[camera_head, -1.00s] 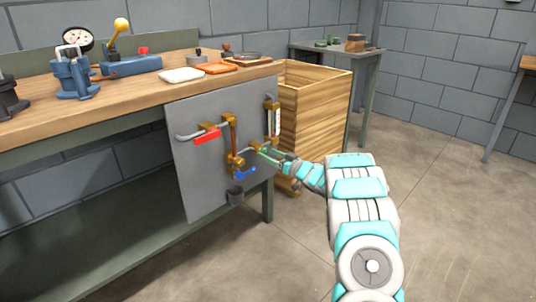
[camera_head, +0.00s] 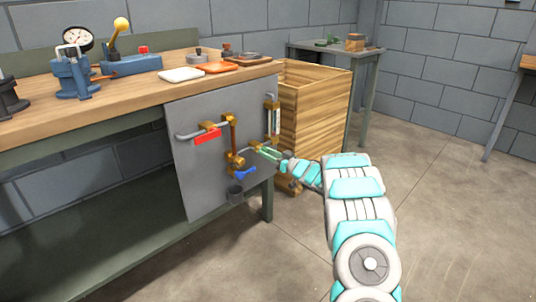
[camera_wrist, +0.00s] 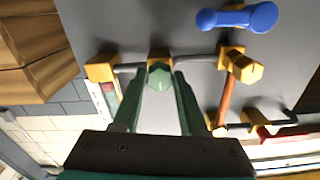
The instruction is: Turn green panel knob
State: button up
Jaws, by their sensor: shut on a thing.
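The green panel knob (camera_wrist: 160,77) shows in the wrist view on a brass valve body on the grey panel (camera_head: 205,176). My gripper (camera_wrist: 161,84) has its two green fingers on either side of the knob, shut on it. A pale line shows on the knob's face. In the head view my gripper (camera_head: 266,152) is at the right part of the panel, and its fingers hide most of the knob.
A blue handle (camera_head: 243,173) sits just below the gripper, and a red handle (camera_head: 207,136) is at the upper left of the panel. Brass pipe fittings (camera_head: 233,158) stand close by. A wooden crate (camera_head: 315,120) is right behind my wrist. Floor at the right is clear.

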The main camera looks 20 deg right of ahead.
grip_shut()
jog(key=shift+f+n+b, duration=0.1)
jog(key=shift+n+b, duration=7.9)
jog(key=shift+n, duration=6.4)
jog(key=o, duration=1.1)
grip_release()
jog(key=shift+o, duration=0.2)
